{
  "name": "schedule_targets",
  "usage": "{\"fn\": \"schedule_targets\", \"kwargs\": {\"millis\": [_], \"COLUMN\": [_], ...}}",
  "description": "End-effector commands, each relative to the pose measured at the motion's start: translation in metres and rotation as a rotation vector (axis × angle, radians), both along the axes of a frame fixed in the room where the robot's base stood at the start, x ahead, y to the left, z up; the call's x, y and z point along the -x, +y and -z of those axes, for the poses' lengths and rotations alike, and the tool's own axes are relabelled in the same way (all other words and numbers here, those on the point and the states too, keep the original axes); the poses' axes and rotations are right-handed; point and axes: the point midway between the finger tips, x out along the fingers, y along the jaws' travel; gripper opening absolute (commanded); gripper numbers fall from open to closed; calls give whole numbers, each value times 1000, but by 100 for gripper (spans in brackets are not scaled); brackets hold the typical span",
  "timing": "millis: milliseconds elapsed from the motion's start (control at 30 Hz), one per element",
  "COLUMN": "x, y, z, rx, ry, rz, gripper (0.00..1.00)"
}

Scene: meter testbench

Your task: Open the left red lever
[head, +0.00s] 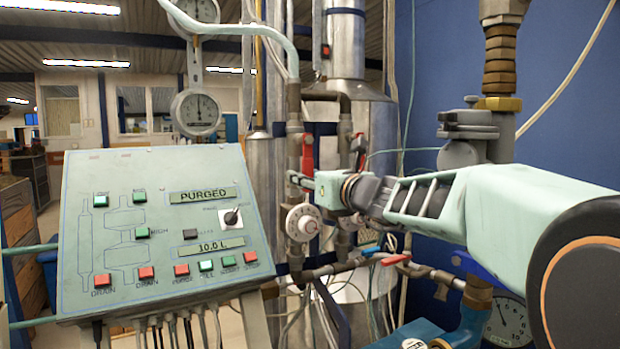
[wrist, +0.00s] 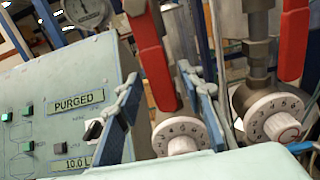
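The left red lever (wrist: 150,60) hangs down along its pipe in the wrist view, its lower end between my two fingers. It also shows in the head view (head: 307,152), just above my fingertips. My gripper (wrist: 158,82) is open, one finger on each side of the lever, with visible gaps in the picture. In the head view my gripper (head: 300,181) reaches in from the right; whether it touches the lever is unclear. A second red lever (wrist: 293,42) hangs to the right in the wrist view.
White numbered dials (wrist: 180,136) (head: 303,222) sit below the levers. A sloped control panel (head: 100,190) reading PURGED and 10.0 L stands to the left. Pipes and cables crowd the space behind. A red-handled valve (head: 396,260) lies lower right.

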Motion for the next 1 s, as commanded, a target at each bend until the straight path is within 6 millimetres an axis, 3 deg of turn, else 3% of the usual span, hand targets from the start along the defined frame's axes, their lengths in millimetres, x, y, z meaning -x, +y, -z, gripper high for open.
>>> {"fn": "schedule_targets", "kwargs": {"millis": [233,700,1000], "x": [6,57,63], "y": [-5,-39,-42], "z": [-1,-1,-1], "rx": [1,2,0], "ry": [-2,-1,-1], "rz": [2,2,0], "gripper": [36,36,36]}}
